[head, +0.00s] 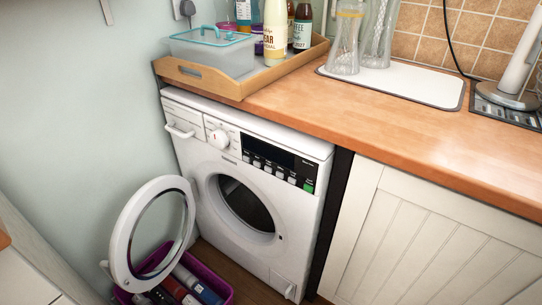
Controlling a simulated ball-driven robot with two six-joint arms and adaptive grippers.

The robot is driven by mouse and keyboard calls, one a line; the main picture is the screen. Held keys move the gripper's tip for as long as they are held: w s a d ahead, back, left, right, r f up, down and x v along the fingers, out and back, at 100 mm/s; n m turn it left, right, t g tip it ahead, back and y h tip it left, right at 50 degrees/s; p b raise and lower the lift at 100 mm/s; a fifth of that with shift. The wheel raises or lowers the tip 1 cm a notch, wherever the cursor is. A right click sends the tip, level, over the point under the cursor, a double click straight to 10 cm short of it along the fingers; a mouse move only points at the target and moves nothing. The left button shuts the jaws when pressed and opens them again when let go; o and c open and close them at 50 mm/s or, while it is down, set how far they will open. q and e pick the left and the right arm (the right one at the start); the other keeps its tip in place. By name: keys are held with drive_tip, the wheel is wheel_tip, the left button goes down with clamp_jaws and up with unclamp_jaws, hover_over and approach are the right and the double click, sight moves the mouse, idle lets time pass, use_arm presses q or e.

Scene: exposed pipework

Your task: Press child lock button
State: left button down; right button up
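A white washing machine (240,185) stands under the wooden worktop in the head view. Its round door (127,235) is swung open to the left, and the dark drum opening (245,204) shows. A black control panel (278,157) sits at the upper right of its front, with a row of small buttons (270,168) along its lower part. A green button (308,187) is at the right end of the row. The labels are too small to read, so I cannot tell which one is the child lock button. A white dial (218,137) is left of the panel. Neither gripper is in view.
A purple crate (222,285) with bottles stands on the floor under the open door. A wooden tray (205,80) with bottles and a plastic box (212,48) is on the worktop (400,125). Glass vases (345,45) stand on a white mat (430,88). The space before the panel is clear.

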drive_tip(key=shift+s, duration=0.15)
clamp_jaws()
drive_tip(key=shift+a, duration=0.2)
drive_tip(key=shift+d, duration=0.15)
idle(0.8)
